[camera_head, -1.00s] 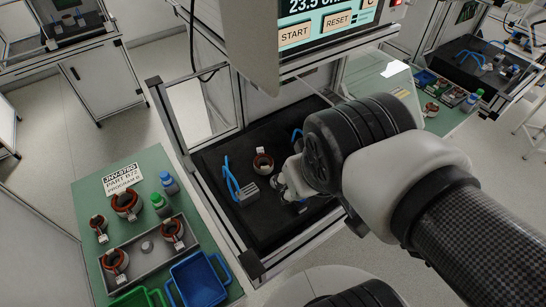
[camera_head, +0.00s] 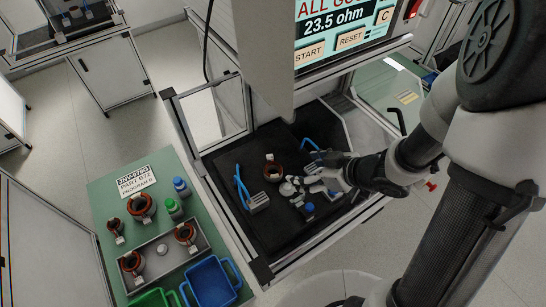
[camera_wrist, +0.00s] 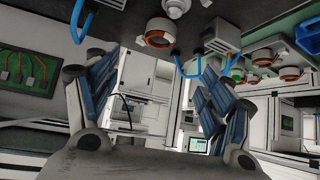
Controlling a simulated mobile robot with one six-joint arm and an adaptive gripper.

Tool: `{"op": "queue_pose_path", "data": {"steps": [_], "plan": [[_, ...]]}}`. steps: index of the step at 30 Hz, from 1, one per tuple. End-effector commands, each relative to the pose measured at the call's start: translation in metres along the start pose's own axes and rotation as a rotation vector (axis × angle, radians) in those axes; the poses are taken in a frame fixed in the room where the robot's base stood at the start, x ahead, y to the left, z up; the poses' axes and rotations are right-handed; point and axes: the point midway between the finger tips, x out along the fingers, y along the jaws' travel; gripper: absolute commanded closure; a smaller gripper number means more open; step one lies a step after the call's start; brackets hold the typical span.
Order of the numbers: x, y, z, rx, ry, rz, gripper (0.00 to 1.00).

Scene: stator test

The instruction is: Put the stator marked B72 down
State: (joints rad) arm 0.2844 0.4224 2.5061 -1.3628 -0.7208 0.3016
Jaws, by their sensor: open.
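A stator (camera_head: 272,171) with a copper-brown ring and a white tag stands on the black mat (camera_head: 262,228) inside the test station. It also shows in the wrist view (camera_wrist: 158,34), near the top. No B72 mark is legible on it; a sign (camera_head: 136,181) on the green table reads PART B72. My gripper (camera_head: 310,194) is to the right of the stator, apart from it. In the wrist view my gripper (camera_wrist: 155,82) has its fingers spread with nothing between them.
Blue-handled clamp fixtures stand left (camera_head: 257,202) and behind the stator. A white round part (camera_head: 287,188) is close to it. The green table (camera_head: 104,205) at left carries a grey tray (camera_head: 205,242), several stators, bottles and a blue bin (camera_head: 211,286). The station's screen (camera_head: 345,28) hangs above.

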Motion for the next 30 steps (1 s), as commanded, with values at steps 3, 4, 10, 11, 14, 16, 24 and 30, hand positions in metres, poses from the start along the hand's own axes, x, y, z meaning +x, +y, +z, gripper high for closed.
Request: {"op": "queue_pose_path", "data": {"steps": [3, 4, 10, 11, 14, 16, 24, 30], "plan": [[0.031, -0.001, 0.004, -0.004, -0.002, -0.004, 0.26], [0.037, -0.001, 0.004, -0.003, -0.002, -0.003, 0.26], [0.080, -0.001, 0.004, -0.004, -0.002, -0.001, 0.26], [0.085, -0.001, 0.004, -0.004, -0.003, -0.001, 0.26], [0.099, 0.000, 0.003, -0.004, -0.003, 0.001, 0.26], [0.105, 0.000, 0.002, -0.003, -0.003, 0.002, 0.26], [0.121, 0.000, 0.003, -0.003, -0.002, 0.002, 0.26], [0.152, -0.001, 0.005, -0.003, -0.003, 0.001, 0.26]]}}
